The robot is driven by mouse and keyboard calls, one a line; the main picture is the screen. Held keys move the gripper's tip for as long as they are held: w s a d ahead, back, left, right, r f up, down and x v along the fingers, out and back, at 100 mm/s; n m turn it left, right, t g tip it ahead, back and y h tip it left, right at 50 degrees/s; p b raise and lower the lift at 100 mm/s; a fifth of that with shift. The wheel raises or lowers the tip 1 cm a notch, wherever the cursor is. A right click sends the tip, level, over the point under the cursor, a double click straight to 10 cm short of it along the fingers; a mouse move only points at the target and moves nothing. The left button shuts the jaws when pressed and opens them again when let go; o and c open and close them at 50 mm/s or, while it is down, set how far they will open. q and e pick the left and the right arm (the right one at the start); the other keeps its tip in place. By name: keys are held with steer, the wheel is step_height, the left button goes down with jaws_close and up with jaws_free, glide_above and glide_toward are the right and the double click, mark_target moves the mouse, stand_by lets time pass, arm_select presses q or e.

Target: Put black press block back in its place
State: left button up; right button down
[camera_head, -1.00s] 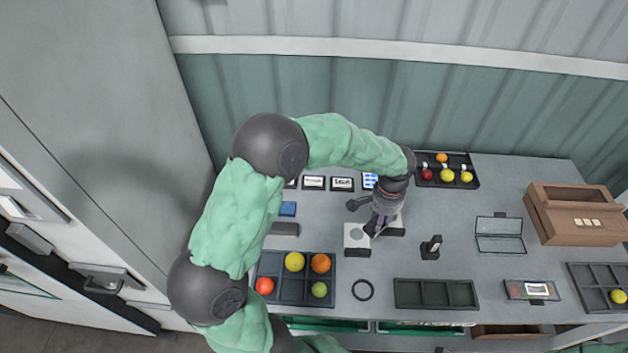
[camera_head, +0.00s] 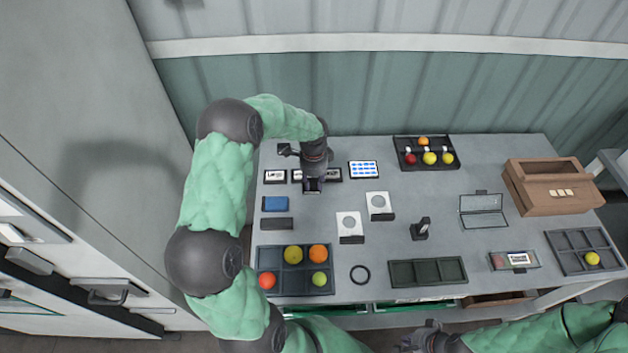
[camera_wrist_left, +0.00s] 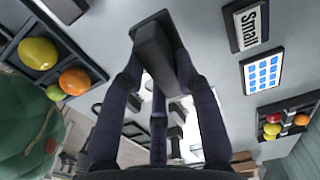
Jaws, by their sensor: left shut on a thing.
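My left gripper (camera_head: 313,187) is over the back left of the table, in front of the row of label cards. In the left wrist view its fingers are shut on a dark block (camera_wrist_left: 154,48), taken to be the black press block, held tilted to the camera. The head view mostly hides this block behind the gripper. A similar dark bar (camera_head: 277,224) lies on the table, in front of a blue block (camera_head: 275,204). My right gripper (camera_head: 424,335) is low at the front edge, dark and unclear.
Two white plates with grey discs (camera_head: 349,224) (camera_head: 378,203) lie mid-table. A small black stand (camera_head: 420,230), a ring (camera_head: 360,275), a fruit tray (camera_head: 283,294), an empty tray (camera_head: 428,285) and a brown box (camera_head: 530,207) stand around. Label cards (camera_head: 274,176) lie at the back.

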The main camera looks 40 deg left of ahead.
mark_target(314, 188)
arm_select(q)
steer(key=shift+f+b, duration=1.4)
steer(key=shift+f, duration=0.65)
steer(key=shift+f+b, duration=1.1)
steer(key=shift+f, duration=0.75)
steer(key=shift+f, duration=0.4)
steer(key=o, duration=1)
steer(key=shift+c, duration=1.3)
steer(key=shift+r, duration=0.1)
steer(key=shift+r+p, duration=2.3)
steer(key=shift+r, duration=1.15)
